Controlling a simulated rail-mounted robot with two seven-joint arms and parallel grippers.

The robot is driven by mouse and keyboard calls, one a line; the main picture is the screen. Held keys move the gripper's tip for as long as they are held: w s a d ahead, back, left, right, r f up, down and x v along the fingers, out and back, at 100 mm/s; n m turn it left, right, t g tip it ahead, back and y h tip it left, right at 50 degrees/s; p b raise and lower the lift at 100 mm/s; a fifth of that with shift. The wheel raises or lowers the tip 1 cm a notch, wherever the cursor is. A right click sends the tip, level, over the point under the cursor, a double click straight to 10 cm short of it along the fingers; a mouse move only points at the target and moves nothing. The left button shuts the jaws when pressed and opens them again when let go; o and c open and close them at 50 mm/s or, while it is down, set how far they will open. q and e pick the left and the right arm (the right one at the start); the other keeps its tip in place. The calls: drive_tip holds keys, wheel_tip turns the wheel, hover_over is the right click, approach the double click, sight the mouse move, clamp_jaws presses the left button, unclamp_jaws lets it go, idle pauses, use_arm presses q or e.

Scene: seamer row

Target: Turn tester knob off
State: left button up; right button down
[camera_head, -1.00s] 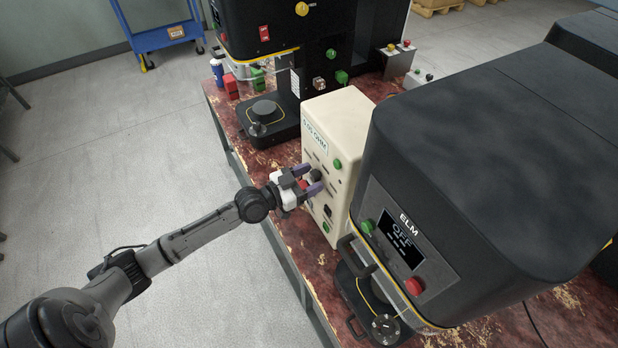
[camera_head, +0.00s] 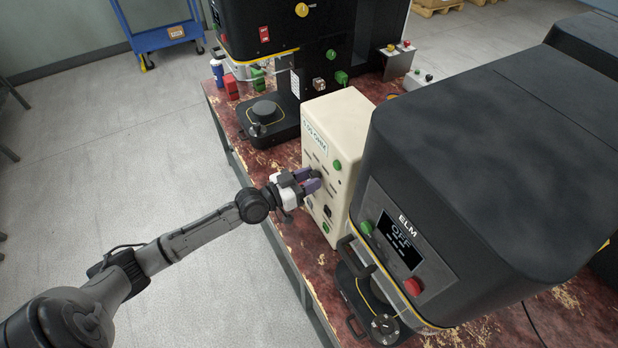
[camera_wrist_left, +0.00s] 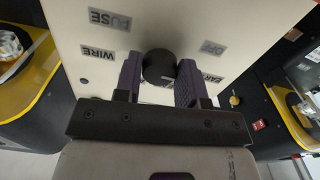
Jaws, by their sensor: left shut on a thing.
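The tester (camera_head: 340,125) is a cream box with a display, labels and buttons on its front, standing on the table between two black machines. Its round black knob (camera_wrist_left: 159,66) sits among the labels FUSE, WIRE, OFF and one partly hidden that starts with EAR. My left gripper (camera_head: 314,179) reaches the tester's front from the left. In the left wrist view, its purple-padded fingers stand on both sides of the knob and are shut on it. I cannot tell clearly which label the knob points to. My right gripper is not in view.
A black machine marked ELM (camera_head: 480,150), its screen reading OFF, stands close on the right. Another black machine (camera_head: 340,40) stands behind the tester. The floor on the left is clear, with a blue cart beyond.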

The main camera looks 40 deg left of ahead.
use_arm(q)
drive_tip(key=shift+n+p, duration=0.45)
drive_tip(key=shift+n, duration=3.25)
drive_tip(key=o, duration=0.9)
drive_tip(key=shift+o, duration=0.2)
drive_tip(key=v, duration=1.3)
drive_tip(key=shift+s, duration=0.4)
